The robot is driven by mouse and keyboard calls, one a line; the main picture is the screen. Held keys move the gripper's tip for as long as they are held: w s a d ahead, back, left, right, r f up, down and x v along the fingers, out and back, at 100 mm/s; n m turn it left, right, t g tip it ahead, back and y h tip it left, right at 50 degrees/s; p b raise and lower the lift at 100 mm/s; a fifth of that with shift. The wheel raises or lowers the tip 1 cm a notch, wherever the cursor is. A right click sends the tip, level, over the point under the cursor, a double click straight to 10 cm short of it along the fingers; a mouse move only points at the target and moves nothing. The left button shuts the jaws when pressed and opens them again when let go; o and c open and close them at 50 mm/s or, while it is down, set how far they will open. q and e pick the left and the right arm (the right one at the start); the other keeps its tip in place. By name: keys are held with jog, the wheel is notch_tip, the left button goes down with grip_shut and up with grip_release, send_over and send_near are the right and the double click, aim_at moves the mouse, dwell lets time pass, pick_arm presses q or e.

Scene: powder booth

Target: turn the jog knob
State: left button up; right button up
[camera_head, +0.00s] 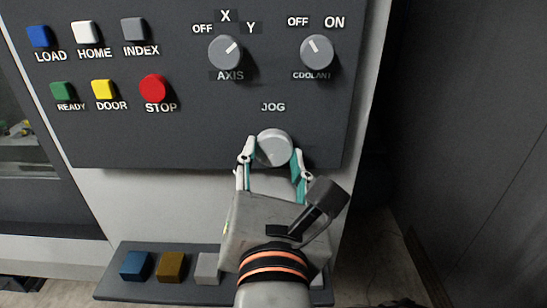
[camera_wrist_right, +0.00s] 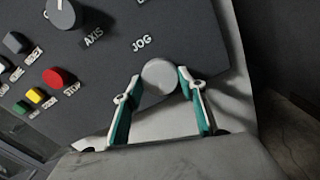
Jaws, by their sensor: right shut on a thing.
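The jog knob (camera_head: 275,146) is a plain grey round knob under the JOG label, low on the dark control panel (camera_head: 200,140). My right gripper (camera_head: 272,156) reaches up from below, with one finger on each side of the knob. In the right wrist view the knob (camera_wrist_right: 159,77) sits between the two fingertips (camera_wrist_right: 158,86), which close on its sides. No pointer mark shows on the knob, so I cannot tell its angle. My left gripper is in neither view.
The AXIS knob (camera_head: 225,52) and COOLANT knob (camera_head: 317,51) are above. The red STOP button (camera_head: 153,88) and several coloured buttons are at the left. A lower ledge (camera_head: 112,280) with coloured blocks lies beneath my right gripper. Open floor shows at the right.

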jog(key=o, duration=1.1)
jog(key=shift+o, duration=0.2)
jog(key=shift+w, duration=0.1)
